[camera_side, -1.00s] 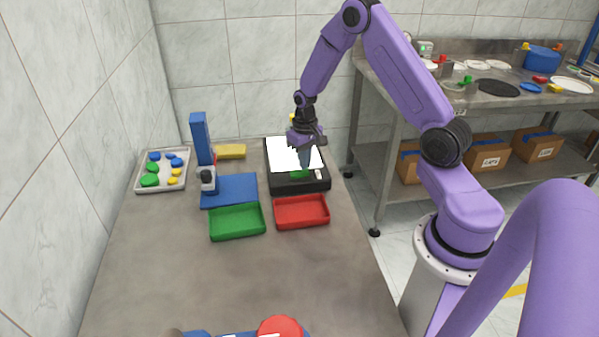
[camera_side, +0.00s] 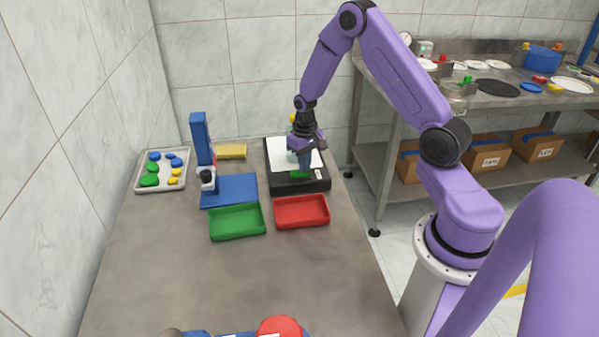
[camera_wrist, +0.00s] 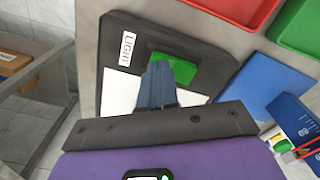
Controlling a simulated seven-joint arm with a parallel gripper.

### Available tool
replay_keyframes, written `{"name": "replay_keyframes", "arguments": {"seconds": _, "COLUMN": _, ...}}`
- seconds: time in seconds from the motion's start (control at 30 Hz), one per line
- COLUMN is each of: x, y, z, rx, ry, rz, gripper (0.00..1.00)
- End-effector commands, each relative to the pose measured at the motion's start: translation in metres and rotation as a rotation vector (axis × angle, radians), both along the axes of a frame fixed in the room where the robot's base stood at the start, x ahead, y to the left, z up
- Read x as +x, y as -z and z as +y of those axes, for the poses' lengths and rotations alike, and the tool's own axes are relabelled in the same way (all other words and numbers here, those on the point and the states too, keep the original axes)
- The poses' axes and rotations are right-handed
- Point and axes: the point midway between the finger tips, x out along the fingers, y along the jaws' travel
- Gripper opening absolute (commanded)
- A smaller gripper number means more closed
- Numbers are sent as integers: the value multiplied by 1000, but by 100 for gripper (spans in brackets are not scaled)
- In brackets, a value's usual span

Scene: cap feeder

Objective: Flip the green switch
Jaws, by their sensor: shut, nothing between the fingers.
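The green switch (camera_side: 299,174) sits on the front edge of a black light box (camera_side: 281,187) with a white panel (camera_side: 279,156). In the wrist view the switch (camera_wrist: 186,67) is a green block beside a white "LIGHT" label (camera_wrist: 127,48). My gripper (camera_side: 304,167) points down over the box, its fingers shut and empty. In the wrist view the blue-grey fingertips (camera_wrist: 163,66) overlap the switch and hide part of it; I cannot tell whether they touch it. The panel looks plain white, without glare.
A red tray (camera_side: 302,211) and a green tray (camera_side: 237,221) lie in front. A blue stand (camera_side: 229,190) is left of the box, with a yellow block (camera_side: 231,151) behind it. A tray of caps (camera_side: 140,185) is far left. The table's front middle is clear.

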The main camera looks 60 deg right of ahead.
Motion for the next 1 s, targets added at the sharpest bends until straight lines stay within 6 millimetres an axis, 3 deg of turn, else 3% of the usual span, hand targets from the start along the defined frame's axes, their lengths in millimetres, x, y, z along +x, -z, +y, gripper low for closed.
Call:
{"name": "replay_keyframes", "arguments": {"seconds": 0.27, "x": 0, "y": -1, "z": 0, "rx": 0, "ry": 0, "rz": -1, "gripper": 0}}
{"name": "replay_keyframes", "arguments": {"seconds": 1.0, "x": 1, "y": -51, "z": 0, "rx": -1, "ry": -1, "rz": -2, "gripper": 0}}
